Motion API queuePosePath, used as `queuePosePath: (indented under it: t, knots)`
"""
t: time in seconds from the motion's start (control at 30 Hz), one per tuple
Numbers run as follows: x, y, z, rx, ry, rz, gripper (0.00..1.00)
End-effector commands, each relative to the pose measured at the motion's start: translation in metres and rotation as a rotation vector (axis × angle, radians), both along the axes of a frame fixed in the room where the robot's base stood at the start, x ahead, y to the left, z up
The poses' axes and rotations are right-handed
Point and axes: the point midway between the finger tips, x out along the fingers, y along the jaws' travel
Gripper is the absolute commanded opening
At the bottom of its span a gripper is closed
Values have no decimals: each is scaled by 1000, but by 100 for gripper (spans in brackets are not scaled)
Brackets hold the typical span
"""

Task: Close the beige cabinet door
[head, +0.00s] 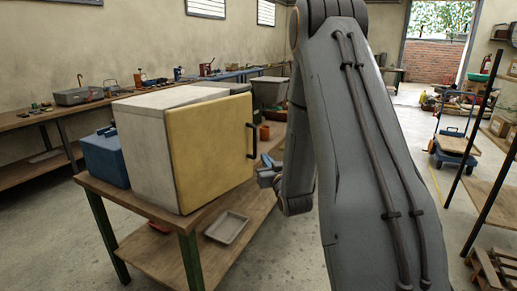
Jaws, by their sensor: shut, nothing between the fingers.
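The cabinet (143,150) is a pale box standing on a wooden workbench in the left half of the head view. Its beige-yellow door (208,155) faces right and toward me, with a dark vertical handle (250,140) near its right edge. I cannot tell for sure how far the door stands open; the cabinet's inside is hidden. My gripper (266,168) is shut and empty, just right of the door's edge and a little below the handle. It looks apart from the door, though contact is hard to judge.
A metal tray (227,228) lies on the bench's lower shelf. A long workbench (30,118) with tools runs along the wall. My arm hides much of the right middle.

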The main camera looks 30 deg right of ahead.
Motion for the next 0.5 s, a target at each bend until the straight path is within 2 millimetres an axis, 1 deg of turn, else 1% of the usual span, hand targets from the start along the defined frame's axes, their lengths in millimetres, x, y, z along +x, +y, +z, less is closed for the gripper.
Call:
queuePosePath:
  t: [0.03, 0.1, 0.3, 0.5]
  knots:
    - [10, -1, 1, 0, 0, 1, 0]
    - [24, -3, 2, 0, -1, 1, 0]
    - [62, -9, 1, -1, 0, 1, 0]
    - [87, -14, 1, 0, 1, 1, 0]
